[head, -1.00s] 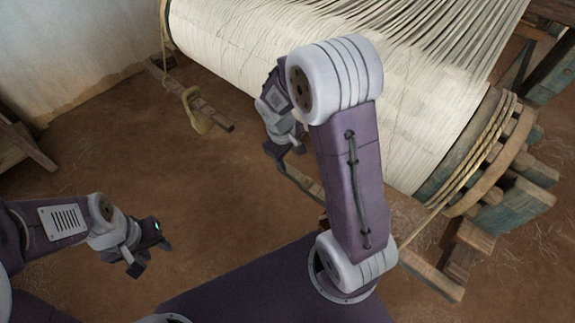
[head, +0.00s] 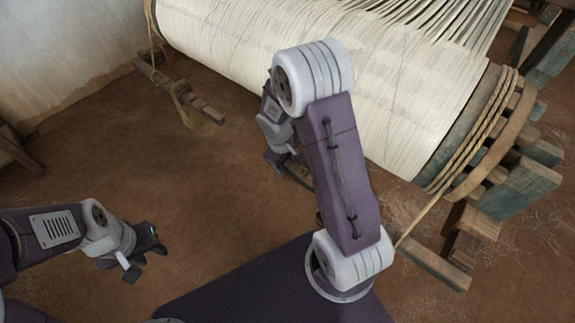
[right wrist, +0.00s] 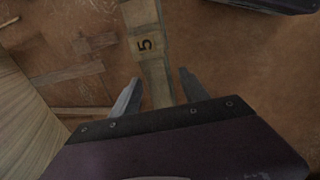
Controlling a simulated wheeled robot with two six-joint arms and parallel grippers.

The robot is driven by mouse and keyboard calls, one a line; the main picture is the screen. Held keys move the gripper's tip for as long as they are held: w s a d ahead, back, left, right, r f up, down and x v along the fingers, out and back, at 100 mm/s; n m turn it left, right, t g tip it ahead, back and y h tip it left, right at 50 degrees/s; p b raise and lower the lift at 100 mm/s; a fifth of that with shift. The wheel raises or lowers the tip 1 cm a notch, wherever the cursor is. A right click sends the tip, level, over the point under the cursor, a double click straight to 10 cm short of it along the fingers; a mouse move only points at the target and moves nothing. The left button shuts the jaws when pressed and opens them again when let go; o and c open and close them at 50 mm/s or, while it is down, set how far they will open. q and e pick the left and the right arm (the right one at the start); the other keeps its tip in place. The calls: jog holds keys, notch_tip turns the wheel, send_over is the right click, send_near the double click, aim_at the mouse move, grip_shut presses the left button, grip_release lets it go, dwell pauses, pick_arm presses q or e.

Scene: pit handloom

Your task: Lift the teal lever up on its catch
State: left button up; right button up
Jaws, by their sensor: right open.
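My right gripper (right wrist: 160,78) is open, one finger on each side of the bar with gaps showing. In the head view my right gripper (head: 282,160) is low beside the loom, partly hidden by my arm; the bar is mostly hidden there. My left gripper (head: 146,262) hangs at the left, fingers apart and empty, over bare floor.
The large cream warp roller (head: 330,75) fills the upper middle. Its roped end wheel (head: 500,140) has teal blocks (head: 520,187) at the right. A wooden beam (head: 205,107) with a rope loop lies at upper left. The earthen floor (head: 110,165) at left is open.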

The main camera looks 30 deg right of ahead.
grip_shut()
dwell(1.4)
